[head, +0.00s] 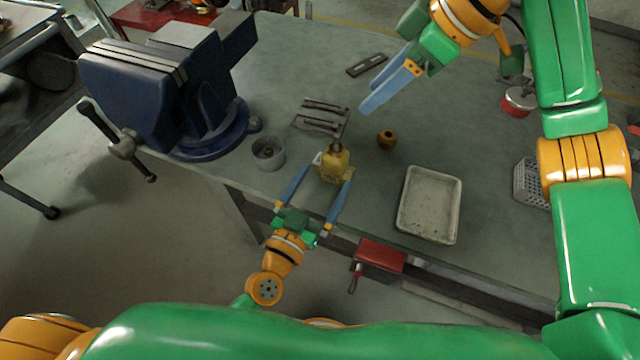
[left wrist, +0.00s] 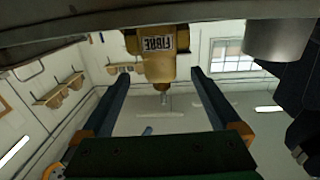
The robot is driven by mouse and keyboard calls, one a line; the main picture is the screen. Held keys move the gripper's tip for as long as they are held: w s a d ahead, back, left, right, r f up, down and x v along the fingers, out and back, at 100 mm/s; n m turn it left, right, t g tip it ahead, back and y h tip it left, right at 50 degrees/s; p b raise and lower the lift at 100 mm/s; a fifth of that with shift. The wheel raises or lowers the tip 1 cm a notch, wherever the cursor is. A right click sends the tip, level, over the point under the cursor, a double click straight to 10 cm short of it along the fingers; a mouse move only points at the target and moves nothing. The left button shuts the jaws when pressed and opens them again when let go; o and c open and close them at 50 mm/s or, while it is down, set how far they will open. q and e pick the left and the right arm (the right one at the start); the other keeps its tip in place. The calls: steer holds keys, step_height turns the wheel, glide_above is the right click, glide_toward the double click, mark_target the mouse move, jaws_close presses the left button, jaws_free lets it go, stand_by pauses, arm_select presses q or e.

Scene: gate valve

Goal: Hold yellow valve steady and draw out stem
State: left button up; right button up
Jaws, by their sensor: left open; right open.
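The yellow valve (head: 333,166) stands near the front edge of the workbench, with a dark part at its top. My left gripper (head: 325,178) is open, with one blue finger on each side of the valve; I cannot tell whether they touch it. In the left wrist view the valve (left wrist: 157,62) carries a label reading FIBRE, and a thin metal part (left wrist: 163,92) projects from its end between the spread fingers. My right gripper (head: 373,98) is open and empty above the bench, behind and to the right of the valve.
A blue vise (head: 170,85) and a grey cup (head: 268,153) are to the left. Metal strips (head: 322,122) lie behind the valve. A small brass-coloured piece (head: 386,139) and a pale tray (head: 430,205) are to the right. A red clamp (head: 380,256) sits at the front edge.

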mark_target(331, 168)
arm_select(q)
steer(key=x, duration=0.6)
steer(key=shift+w+d, duration=0.2)
steer(key=shift+w, duration=0.1)
jaws_close()
stand_by(0.4)
